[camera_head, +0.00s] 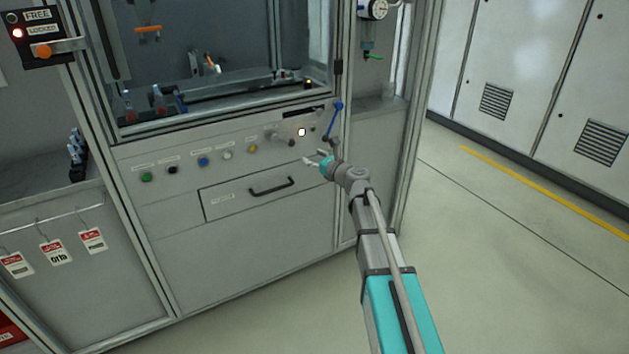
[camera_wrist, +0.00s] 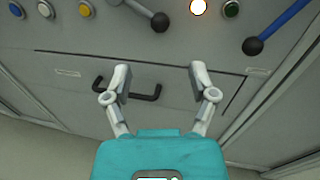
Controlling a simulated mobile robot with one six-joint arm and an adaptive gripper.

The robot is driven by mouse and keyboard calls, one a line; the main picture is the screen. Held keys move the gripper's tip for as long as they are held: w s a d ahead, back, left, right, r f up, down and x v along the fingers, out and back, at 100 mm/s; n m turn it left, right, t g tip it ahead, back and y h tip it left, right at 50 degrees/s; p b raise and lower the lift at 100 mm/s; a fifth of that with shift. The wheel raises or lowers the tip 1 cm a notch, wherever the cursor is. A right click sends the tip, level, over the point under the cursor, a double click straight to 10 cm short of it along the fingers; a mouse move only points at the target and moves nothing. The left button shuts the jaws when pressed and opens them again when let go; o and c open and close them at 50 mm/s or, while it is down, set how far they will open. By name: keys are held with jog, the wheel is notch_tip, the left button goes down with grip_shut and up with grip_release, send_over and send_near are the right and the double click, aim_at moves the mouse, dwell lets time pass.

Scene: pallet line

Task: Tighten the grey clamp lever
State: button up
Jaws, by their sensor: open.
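The grey clamp lever (camera_wrist: 138,10) shows at the top of the wrist view, slanting down right to a black ball knob. In the head view the lever (camera_head: 279,137) is small, on the machine's front panel left of the lit white button. My gripper (camera_wrist: 160,80) is open and empty, its two fingers apart. It is in front of the panel, lower in the picture than the lever and apart from it. In the head view my gripper (camera_head: 316,160) is just below right of the lever's knob. The lever's upper end is cut off in the wrist view.
A blue lever (camera_head: 336,115) with a dark knob is to the right of the grey one; it also shows in the wrist view (camera_wrist: 282,24). A lit white button (camera_wrist: 198,7) lies between them. A drawer handle (camera_head: 271,188) sticks out below. Coloured buttons (camera_head: 203,161) line the left.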

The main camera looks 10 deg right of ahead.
jog(key=s+r+n+g+h+p, duration=0.1)
jog(key=s+r+n+g+p, duration=0.1)
jog(key=s+n+p, duration=0.4)
jog(key=s+a+r+n+g+h+p, duration=0.1)
jog(key=s+n+g+p, duration=0.4)
jog(key=s+n+p, duration=0.2)
jog(key=s+a+r+n+g+h+p, duration=0.1)
jog(key=s+r+n+g+p, duration=0.1)
jog(key=s+n+p, duration=0.5)
jog(key=shift+s+a+r+g, duration=0.2)
jog(key=shift+s+r+g, duration=0.25)
jog(key=shift+g, duration=0.35)
jog(key=shift+f, duration=0.15)
dwell(0.5)
jog(key=s+d+f+n+g+h, duration=0.2)
jog(key=s+d+n+h, duration=0.15)
jog(key=s, duration=0.35)
jog(key=s+d+f+n+g+h, duration=0.1)
jog(key=s+d+n+g+h, duration=0.1)
jog(key=s+d+n+h, duration=0.25)
notch_tip(320, 180, up, 12)
jog(key=s+y+p, duration=0.1)
jog(key=p, duration=1.1)
jog(key=shift+s+a+f+n+p, duration=0.15)
jog(key=shift+s+a+n+p, duration=0.15)
jog(key=shift+p, duration=0.1)
